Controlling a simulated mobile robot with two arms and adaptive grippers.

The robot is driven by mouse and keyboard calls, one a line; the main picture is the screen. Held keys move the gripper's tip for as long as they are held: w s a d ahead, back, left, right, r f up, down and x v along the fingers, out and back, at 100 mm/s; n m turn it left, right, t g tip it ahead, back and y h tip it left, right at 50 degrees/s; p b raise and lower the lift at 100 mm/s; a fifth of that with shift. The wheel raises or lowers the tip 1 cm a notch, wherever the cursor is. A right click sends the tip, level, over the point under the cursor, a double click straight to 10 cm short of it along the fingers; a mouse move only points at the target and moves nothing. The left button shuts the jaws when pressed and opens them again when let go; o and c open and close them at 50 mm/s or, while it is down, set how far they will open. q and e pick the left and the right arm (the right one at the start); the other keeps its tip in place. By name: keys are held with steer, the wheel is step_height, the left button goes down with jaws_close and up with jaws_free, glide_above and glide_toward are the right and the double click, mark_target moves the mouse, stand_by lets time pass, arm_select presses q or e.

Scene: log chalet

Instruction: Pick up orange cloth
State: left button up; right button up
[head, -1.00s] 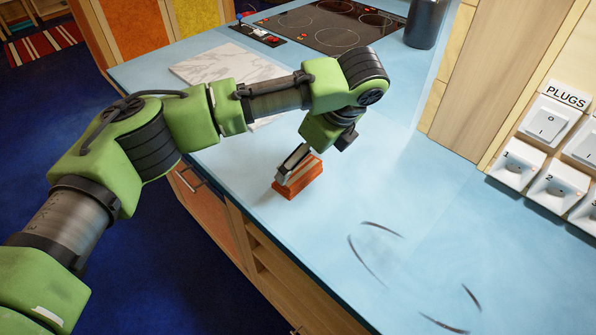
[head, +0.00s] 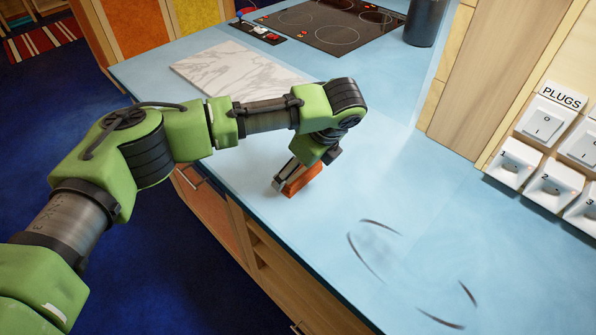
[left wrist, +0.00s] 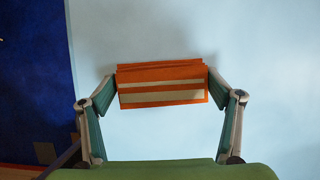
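The orange cloth (head: 306,180) is a small folded stack with pale stripes, lying on the blue countertop near its front edge. It also shows in the left wrist view (left wrist: 162,73), between the two fingertips. My left gripper (head: 290,180) points down at the cloth, with its fingers spread wide. In the left wrist view, the left gripper (left wrist: 162,84) has one fingertip at each short end of the cloth. The tips are very near or touching it, and I cannot tell whether they press on it. Part of the cloth is hidden by a finger in the head view. My right gripper is out of view.
A white marble board (head: 222,72) lies behind my left arm. A black cooktop (head: 330,30) and dark canister (head: 425,22) stand farther back. Switches (head: 545,125) line the right wall. Dark curved marks (head: 365,257) show on the otherwise clear counter (head: 400,200) at the front.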

arm_select(q)
steer(key=shift+r, duration=0.4)
step_height(320, 180, up, 2)
steer(key=shift+r, duration=0.15)
steer(key=s+r, duration=0.1)
steer(key=r, duration=0.1)
steer(key=s+a+r+b, duration=0.1)
steer(key=s+r, duration=0.1)
steer(key=s+a+r, duration=0.1)
steer(key=r, duration=0.1)
steer(key=shift+s+b, duration=0.35)
steer(key=shift+s, duration=0.05)
steer(key=s+a+r, duration=0.3)
steer(key=s+r, duration=0.1)
steer(key=s, duration=0.4)
steer(key=shift+s, duration=0.15)
